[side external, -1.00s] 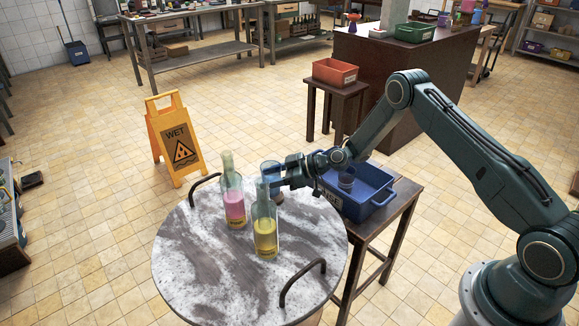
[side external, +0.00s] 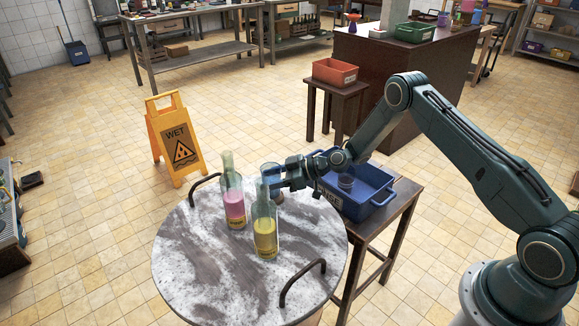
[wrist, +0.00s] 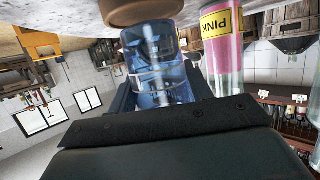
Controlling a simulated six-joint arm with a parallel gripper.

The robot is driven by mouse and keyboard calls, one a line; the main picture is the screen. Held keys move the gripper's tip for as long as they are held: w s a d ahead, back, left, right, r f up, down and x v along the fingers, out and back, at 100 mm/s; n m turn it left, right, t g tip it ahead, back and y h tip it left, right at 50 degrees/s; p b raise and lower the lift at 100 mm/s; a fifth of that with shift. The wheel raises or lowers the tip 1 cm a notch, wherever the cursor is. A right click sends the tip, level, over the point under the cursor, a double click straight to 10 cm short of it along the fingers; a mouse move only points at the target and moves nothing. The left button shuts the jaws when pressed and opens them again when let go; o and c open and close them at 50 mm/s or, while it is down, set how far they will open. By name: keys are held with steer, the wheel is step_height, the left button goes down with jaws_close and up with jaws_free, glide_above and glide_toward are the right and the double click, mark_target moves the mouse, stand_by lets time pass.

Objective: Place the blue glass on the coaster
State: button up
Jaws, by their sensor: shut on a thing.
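The blue glass (side external: 269,170) is held upright by my gripper (side external: 281,180), just above the round marble table, partly behind the yellow bottle in the side view. In the wrist view the glass (wrist: 158,65) sits between the jaws (wrist: 160,85). The coaster (side external: 278,198) is a small brown disc on the table, mostly hidden behind the yellow bottle. In the wrist view the coaster (wrist: 138,11) is close to the glass's base end. I cannot tell whether they touch.
The pink bottle (side external: 233,207) and the yellow bottle (side external: 265,238) stand close to the glass. The marble table (side external: 205,265) has two raised handles, and its front is clear.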

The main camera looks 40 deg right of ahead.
steer(key=shift+f, duration=0.45)
stand_by(0.3)
steer(key=o, duration=1.1)
steer(key=shift+o, duration=0.2)
steer(key=v, duration=1.3)
steer(key=shift+s+d, duration=0.25)
steer(key=shift+s, duration=0.1)
